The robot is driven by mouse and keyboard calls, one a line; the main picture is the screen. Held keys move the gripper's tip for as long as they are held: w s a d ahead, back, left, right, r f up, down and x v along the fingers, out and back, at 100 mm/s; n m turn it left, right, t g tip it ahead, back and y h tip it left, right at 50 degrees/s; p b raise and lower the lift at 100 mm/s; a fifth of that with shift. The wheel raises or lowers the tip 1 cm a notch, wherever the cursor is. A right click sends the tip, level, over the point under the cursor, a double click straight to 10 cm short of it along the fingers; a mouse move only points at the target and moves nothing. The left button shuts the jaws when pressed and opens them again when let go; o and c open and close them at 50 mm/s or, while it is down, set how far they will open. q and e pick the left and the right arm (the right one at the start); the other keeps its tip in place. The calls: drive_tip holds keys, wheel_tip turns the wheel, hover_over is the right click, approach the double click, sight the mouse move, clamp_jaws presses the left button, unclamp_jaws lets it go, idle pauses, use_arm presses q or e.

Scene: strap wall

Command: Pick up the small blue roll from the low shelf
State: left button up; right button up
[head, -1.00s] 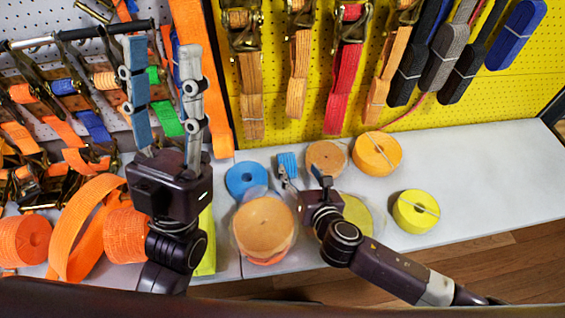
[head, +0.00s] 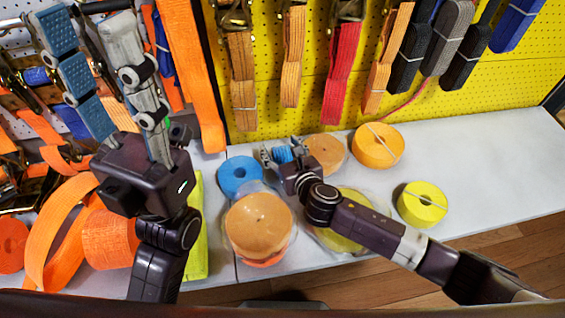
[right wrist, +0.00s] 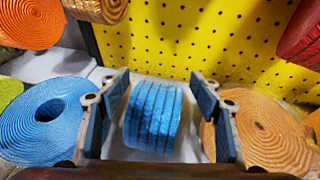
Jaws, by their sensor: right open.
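The small blue roll (right wrist: 153,118) stands on the low shelf (head: 470,160). In the right wrist view it sits between the two open fingers of my right gripper (right wrist: 158,110), with a gap on each side. In the head view the roll (head: 283,154) is partly hidden by my right gripper (head: 284,153), which reaches it from the front right. My left gripper (head: 97,72) is raised at the left in front of the hanging straps, its fingers apart and nothing seen between them.
A larger flat blue roll (right wrist: 45,118) lies left of my right gripper and a tan roll (right wrist: 255,135) lies close on its right. A stacked orange roll (head: 259,222) and yellow rolls (head: 422,204) are nearer the front. Straps hang on the yellow pegboard (head: 300,118) behind.

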drive_tip(key=shift+b+x, duration=0.65)
drive_tip(key=shift+x, duration=0.9)
drive_tip(key=shift+c, duration=0.5)
drive_tip(key=c, duration=1.4)
clamp_jaws()
